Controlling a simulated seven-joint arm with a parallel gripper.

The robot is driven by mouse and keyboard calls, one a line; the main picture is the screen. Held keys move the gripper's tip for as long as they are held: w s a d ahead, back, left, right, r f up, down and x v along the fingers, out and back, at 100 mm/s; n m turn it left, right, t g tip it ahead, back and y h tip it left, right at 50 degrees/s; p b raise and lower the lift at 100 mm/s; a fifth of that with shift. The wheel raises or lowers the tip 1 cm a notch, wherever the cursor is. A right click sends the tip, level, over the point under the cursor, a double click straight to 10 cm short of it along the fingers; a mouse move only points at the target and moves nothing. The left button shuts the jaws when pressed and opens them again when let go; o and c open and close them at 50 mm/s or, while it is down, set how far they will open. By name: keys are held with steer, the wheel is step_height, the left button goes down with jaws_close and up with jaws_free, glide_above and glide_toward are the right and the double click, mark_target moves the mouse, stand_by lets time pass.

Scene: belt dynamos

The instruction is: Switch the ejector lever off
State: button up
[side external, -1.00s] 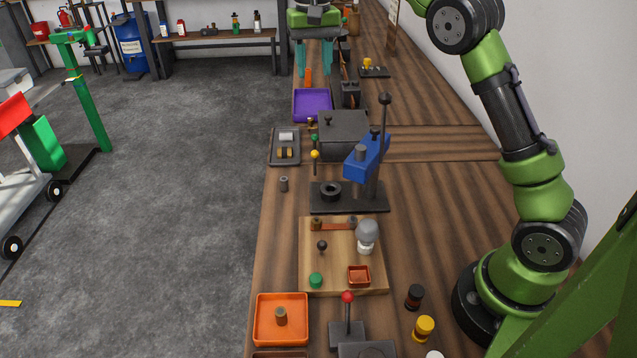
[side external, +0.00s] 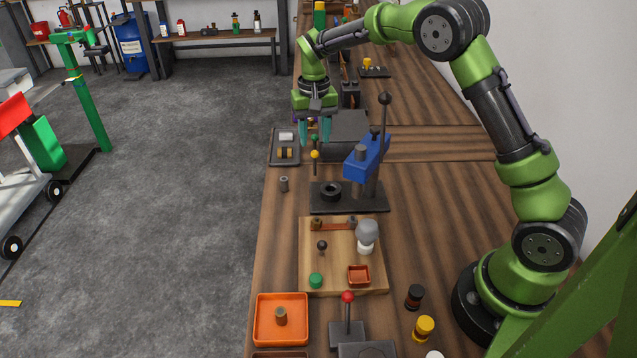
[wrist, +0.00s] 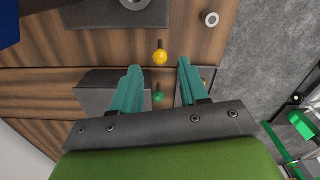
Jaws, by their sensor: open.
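No label shows which lever is the ejector lever. A yellow-knobbed lever (side external: 315,155) and a green-knobbed lever (side external: 314,138) stand at the left side of a dark grey box (side external: 347,124). My gripper (side external: 315,140) points down over them, open and empty, its teal fingers at the green knob in the picture. In the wrist view the green knob (wrist: 158,97) shows between the fingers, and the yellow knob (wrist: 160,57) lies just past the fingertips. I cannot tell whether a finger touches either lever. A red-knobbed lever (side external: 347,297) stands on a grey block at the front.
A black press with a blue head (side external: 366,158) and a tall black-knobbed post (side external: 384,99) stands in front of the box. A grey tray (side external: 275,158) lies left of the levers, near the bench edge. A small grey cylinder (side external: 284,184) stands alone.

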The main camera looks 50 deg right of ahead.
mark_target(315, 156)
step_height(315, 156, down, 9)
steer(key=shift+f, duration=0.15)
steer(key=shift+c, duration=0.3)
jaws_close()
